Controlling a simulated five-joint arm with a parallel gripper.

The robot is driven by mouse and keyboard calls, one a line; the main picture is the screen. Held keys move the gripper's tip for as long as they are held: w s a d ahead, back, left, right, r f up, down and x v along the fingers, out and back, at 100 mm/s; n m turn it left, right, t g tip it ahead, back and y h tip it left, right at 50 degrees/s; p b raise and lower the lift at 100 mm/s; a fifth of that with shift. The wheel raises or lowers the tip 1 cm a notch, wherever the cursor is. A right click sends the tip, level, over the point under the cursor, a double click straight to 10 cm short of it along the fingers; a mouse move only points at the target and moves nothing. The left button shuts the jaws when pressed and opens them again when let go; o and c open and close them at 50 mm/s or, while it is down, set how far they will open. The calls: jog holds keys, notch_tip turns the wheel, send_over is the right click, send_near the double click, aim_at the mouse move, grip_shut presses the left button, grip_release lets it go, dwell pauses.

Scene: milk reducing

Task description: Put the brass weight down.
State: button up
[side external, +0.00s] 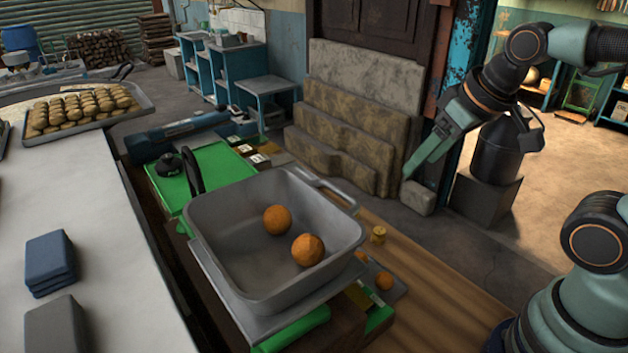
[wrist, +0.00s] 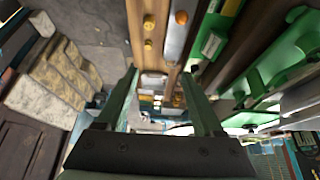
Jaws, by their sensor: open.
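The small brass weight (side external: 378,235) stands upright on the wooden bench top, right of the grey pan. In the wrist view two small golden shapes show on the wood strip near the top, one larger (wrist: 149,22) and one smaller below it; I cannot tell whether both belong to the weight. My gripper (side external: 408,176) is up in the air, above and to the right of the weight and clear of it. In the wrist view my gripper (wrist: 163,74) has its two green fingers well apart, with nothing held between them.
A grey pan (side external: 230,250) holds two oranges (side external: 292,234) on a green scale (side external: 297,335). Stone slabs (side external: 350,115) lean behind the bench. The wooden bench (side external: 440,280) right of the weight is clear.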

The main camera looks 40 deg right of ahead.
jog(key=n+g, duration=0.3)
jog(key=n, duration=0.3)
send_over(354, 217)
jog(key=d, duration=0.1)
jog(key=f, duration=1.8)
jog(key=shift+s+d+f, duration=0.1)
jog(key=shift+s+f, duration=0.2)
jog(key=shift+f, duration=0.1)
jog(key=shift+a+x, duration=0.15)
jog(key=shift+x, duration=1.2)
jog(key=shift+a+x, duration=0.15)
jog(key=shift+x, duration=1.2)
jog(key=shift+c, duration=0.3)
grip_shut()
